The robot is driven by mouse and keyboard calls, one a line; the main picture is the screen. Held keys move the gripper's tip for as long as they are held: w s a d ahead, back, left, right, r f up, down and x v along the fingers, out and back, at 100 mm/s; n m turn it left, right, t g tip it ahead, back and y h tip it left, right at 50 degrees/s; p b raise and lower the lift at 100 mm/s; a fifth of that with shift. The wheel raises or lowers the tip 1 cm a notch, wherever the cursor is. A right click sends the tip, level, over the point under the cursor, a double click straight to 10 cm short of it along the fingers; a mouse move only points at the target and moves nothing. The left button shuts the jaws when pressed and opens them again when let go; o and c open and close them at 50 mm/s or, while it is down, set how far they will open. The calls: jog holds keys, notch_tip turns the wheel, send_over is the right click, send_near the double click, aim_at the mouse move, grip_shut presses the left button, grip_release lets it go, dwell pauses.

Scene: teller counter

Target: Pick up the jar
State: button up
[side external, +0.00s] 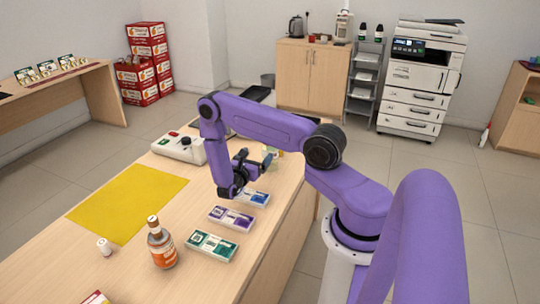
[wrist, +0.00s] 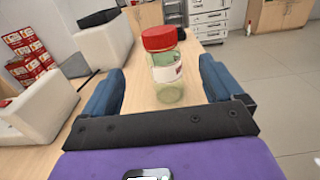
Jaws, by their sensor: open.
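The jar (wrist: 167,78) is clear, greenish glass with a red lid and a pale label. It stands upright on the counter ahead of my gripper. In the wrist view it shows between the two blue fingers of my gripper (wrist: 163,88), with a gap on each side. My gripper is open and empty. In the side view my gripper (side external: 255,160) is low over the counter, and a small pale yellow-green part of the jar (side external: 279,152) shows just beyond it. The rest of the jar is hidden by my arm there.
A white device (side external: 179,148) sits behind the bare yellow mat (side external: 130,202).

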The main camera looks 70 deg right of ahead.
jog(key=d, duration=1.4)
jog(key=shift+d, duration=0.35)
jog(key=c, duration=1.6)
jog(key=shift+c, duration=0.2)
